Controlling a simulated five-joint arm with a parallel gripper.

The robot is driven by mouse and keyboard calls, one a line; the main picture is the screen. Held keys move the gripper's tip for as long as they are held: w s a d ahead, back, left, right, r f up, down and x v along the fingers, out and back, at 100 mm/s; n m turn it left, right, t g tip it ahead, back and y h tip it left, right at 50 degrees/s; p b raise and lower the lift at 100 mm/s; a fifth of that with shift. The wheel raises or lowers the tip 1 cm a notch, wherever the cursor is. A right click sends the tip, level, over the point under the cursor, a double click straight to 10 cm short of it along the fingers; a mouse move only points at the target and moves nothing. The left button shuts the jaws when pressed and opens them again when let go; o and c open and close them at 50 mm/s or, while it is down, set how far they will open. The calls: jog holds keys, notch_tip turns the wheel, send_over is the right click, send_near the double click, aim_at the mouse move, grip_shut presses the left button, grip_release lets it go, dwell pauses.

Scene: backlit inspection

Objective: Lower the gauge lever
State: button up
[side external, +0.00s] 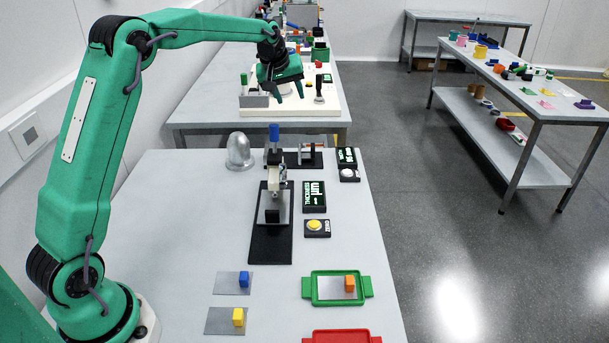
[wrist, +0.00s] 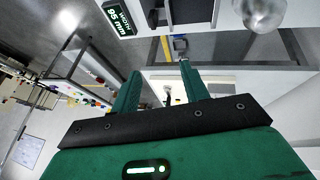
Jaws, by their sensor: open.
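The thickness gauge (side external: 274,172) stands on a black base (side external: 270,246) in the middle of the near table, in the side external view. A blue-topped upright handle (side external: 274,133) shows at its top and appears to be its lever. A dark square piece sits on the gauge's grey plate. My gripper (side external: 288,97) is open and empty, fingers pointing down. In that picture it appears beyond the gauge, above the far bench. The wrist view shows its two fingers (wrist: 160,68) apart with nothing between them. The lever cannot be made out clearly there.
A thickness display (side external: 314,196), yellow button (side external: 316,225), width display (side external: 346,157) and metal dome (side external: 239,151) surround the gauge. Blue (side external: 244,279) and yellow (side external: 238,317) blocks lie nearer. A green tray (side external: 308,288) holds an orange block (side external: 350,283); a red tray (side external: 341,335) is nearest.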

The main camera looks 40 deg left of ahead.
aim_at(273, 125)
jog(key=shift+s+d+r+n+g+h, duration=0.7)
jog(key=shift+s+d+r+n+g, duration=0.2)
jog(key=shift+s+r+g, duration=2.25)
jog(key=shift+t, duration=0.35)
jog(key=shift+s+f, duration=0.2)
jog(key=shift+f, duration=1.25)
jog(key=shift+s+f, duration=0.15)
jog(key=shift+f, duration=1.25)
jog(key=shift+f, duration=0.1)
jog(key=shift+s+f, duration=0.1)
jog(key=shift+f, duration=3.7)
grip_shut()
